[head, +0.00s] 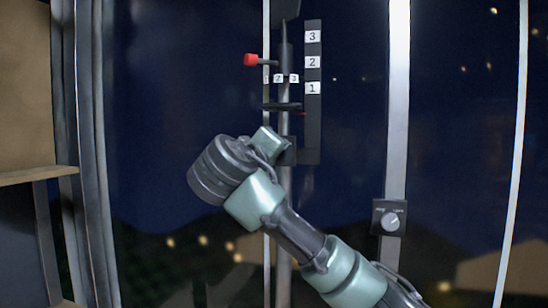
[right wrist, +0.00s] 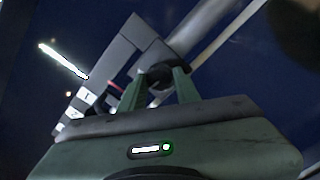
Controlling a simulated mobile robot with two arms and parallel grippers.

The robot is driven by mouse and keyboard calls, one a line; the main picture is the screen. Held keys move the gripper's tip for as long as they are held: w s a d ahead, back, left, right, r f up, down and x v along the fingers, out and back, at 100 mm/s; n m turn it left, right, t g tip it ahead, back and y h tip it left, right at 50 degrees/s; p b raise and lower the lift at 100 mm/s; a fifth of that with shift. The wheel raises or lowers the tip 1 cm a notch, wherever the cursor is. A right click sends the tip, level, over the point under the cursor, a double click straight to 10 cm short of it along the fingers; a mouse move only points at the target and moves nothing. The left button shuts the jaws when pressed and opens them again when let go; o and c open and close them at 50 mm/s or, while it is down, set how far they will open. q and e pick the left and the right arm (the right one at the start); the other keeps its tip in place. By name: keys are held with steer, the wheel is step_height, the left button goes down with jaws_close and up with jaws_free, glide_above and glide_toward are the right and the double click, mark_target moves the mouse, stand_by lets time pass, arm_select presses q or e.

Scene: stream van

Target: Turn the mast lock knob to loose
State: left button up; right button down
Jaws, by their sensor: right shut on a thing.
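A grey mast (head: 284,200) stands upright in the head view, beside a dark strip marked 1, 2 and 3. My right gripper (head: 284,148) is at the mast, just below the mark 1. In the right wrist view its two green fingers are closed around a dark, round knob-like part (right wrist: 157,72) at the mast. My arm and gripper hide most of this part in the head view, and no loose or locked marking on it can be read. My left gripper is in neither view.
A red-tipped handle (head: 251,60) sticks out left of the mast, above my gripper. A small dark box with a pale dial (head: 391,221) is on the right-hand post; its lettering is too small to read. A brown shelf (head: 30,176) is at far left.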

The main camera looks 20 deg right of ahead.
steer(key=n+p, duration=0.1)
steer(key=n, duration=0.9)
steer(key=shift+p, duration=0.3)
steer(key=shift+a+f, duration=0.1)
steer(key=c, duration=1)
jaws_free()
